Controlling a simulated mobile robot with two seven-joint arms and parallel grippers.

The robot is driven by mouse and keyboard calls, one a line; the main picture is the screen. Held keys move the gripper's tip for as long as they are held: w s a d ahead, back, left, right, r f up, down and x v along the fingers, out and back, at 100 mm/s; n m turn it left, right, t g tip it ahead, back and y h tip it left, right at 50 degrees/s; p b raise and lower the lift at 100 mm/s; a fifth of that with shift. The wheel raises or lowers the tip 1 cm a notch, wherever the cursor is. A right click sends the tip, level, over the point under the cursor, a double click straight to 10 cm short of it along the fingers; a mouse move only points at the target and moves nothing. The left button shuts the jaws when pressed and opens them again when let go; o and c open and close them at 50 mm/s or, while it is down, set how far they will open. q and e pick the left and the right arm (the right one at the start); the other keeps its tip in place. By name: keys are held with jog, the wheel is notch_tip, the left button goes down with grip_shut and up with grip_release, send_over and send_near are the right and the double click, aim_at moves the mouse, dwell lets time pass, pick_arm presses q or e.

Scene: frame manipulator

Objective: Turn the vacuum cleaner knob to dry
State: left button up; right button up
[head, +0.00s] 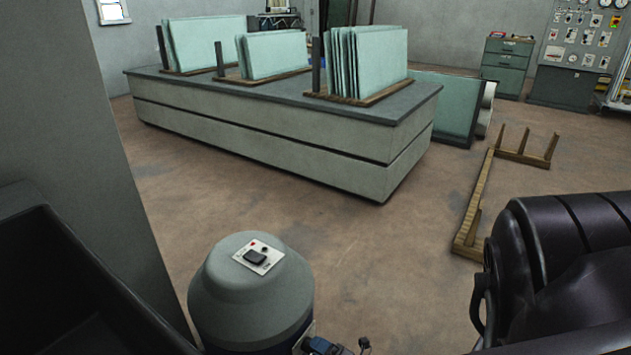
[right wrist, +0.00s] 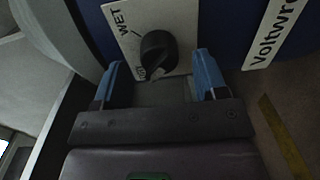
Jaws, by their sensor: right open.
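The vacuum cleaner (head: 245,300) stands at the bottom of the head view, a grey rounded body with a small switch panel (head: 258,257) on top. In the right wrist view its black knob (right wrist: 158,50) sits on a white plate (right wrist: 125,40) marked WET at the upper left. A second label by the knob's lower side is partly covered and hard to read. My right gripper (right wrist: 158,78) is open, its blue fingertips on either side of the knob's lower edge, with no clear contact. It shows partly in the head view (head: 335,347). My left gripper is out of view.
A long grey workbench (head: 270,135) with racks of pale panels stands behind the cleaner. A wooden frame (head: 475,205) lies on the floor at right. A wall (head: 130,130) rises at left. Brown floor between cleaner and bench is clear.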

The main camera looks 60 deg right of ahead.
jog(key=s+a+p, duration=0.1)
jog(key=s, duration=0.8)
jog(key=shift+s+r, duration=0.2)
jog(key=shift+r, duration=0.1)
